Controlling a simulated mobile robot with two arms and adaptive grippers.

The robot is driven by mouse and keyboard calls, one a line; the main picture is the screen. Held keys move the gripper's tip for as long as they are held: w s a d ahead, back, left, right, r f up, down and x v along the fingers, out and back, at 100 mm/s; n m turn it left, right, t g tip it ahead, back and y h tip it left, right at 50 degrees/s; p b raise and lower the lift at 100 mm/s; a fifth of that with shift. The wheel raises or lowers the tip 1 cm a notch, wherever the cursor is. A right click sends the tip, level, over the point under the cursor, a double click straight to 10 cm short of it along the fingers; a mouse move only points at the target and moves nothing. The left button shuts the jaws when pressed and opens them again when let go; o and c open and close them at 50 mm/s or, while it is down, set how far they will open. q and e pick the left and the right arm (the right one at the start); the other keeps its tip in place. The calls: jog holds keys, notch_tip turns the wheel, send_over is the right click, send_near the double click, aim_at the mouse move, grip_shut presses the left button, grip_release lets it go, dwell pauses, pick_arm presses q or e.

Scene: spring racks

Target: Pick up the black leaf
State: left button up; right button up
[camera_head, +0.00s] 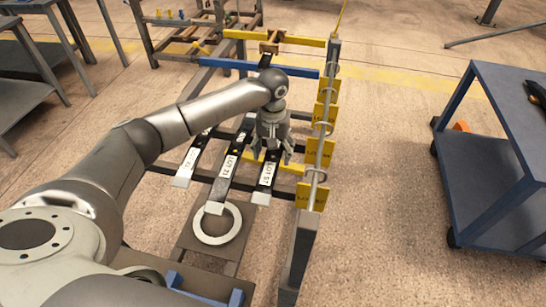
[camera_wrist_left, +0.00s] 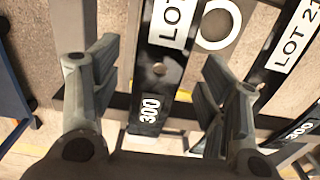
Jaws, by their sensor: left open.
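Three black leaves with white lot labels lie side by side across the rack: a right one (camera_head: 268,178), a middle one marked LOT 21 (camera_head: 229,167) and a left one (camera_head: 188,165). My left gripper (camera_head: 272,152) points down over the right leaf, fingers apart. In the left wrist view this leaf (camera_wrist_left: 157,72), marked 300, runs between the open fingers of my left gripper (camera_wrist_left: 158,68); I cannot tell whether they touch it. The LOT 21 leaf (camera_wrist_left: 288,55) shows at the right there. The gripper hides part of the right leaf. My right gripper is not in view.
A post with yellow tags (camera_head: 319,152) stands close to the right of the gripper. Blue (camera_head: 225,64) and yellow (camera_head: 245,35) bars cross behind. A pale ring (camera_head: 197,226) lies below the leaves. A blue cart (camera_head: 500,95) stands right, with clear floor between.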

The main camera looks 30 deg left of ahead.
pick_arm(q)
jog(key=shift+f, duration=0.9)
jog(key=shift+c, duration=0.3)
grip_shut()
jog(key=shift+w+r, duration=0.1)
jog(key=shift+r, duration=0.05)
